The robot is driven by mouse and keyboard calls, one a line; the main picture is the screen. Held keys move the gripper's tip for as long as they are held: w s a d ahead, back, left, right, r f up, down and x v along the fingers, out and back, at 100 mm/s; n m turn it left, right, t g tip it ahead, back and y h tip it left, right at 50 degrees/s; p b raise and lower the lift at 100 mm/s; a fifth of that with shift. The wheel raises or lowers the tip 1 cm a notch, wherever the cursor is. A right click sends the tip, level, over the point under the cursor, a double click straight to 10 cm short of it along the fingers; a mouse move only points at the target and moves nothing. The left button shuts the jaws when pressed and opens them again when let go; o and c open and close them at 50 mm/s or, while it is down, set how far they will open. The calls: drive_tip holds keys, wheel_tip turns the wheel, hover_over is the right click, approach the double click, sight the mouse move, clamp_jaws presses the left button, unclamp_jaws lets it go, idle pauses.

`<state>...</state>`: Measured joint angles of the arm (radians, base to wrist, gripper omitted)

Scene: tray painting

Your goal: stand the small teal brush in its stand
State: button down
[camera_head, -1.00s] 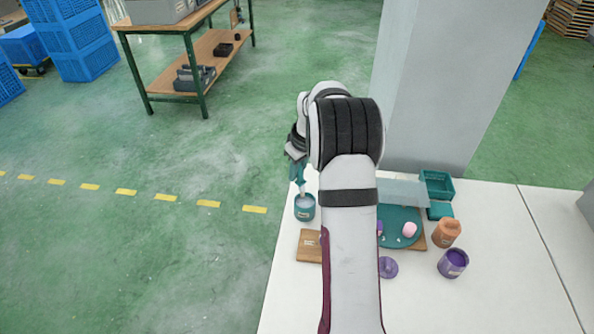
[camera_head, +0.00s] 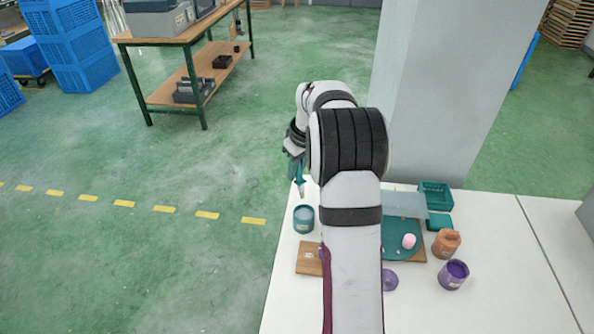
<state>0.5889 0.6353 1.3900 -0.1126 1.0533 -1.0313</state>
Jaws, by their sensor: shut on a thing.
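My gripper (camera_head: 297,156) hangs at the far left edge of the white table and is shut on a small teal brush (camera_head: 298,172). The brush points down, nearly upright, with its pale tip low. The tip is just above a teal cup (camera_head: 303,222), apart from its rim. The cup has a pale inside and a label. A wooden block (camera_head: 308,260) with a small label lies in front of the cup, partly hidden by my arm. I cannot tell which of these is the brush's stand.
Right of my arm are a teal round tray (camera_head: 398,248) with a pink piece (camera_head: 408,241), a teal basket (camera_head: 436,195), an orange pot (camera_head: 446,243) and a purple cup (camera_head: 453,275). A grey pillar (camera_head: 445,110) stands behind. The table's right side is clear.

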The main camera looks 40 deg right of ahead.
drive_tip(key=s+d+m+h, duration=0.3)
drive_tip(key=s+d+m, duration=0.45)
drive_tip(key=m, duration=0.25)
wheel_tip(320, 180, down, 9)
drive_tip(key=shift+w, duration=0.15)
idle(0.4)
drive_tip(key=shift+c, duration=1.3)
unclamp_jaws()
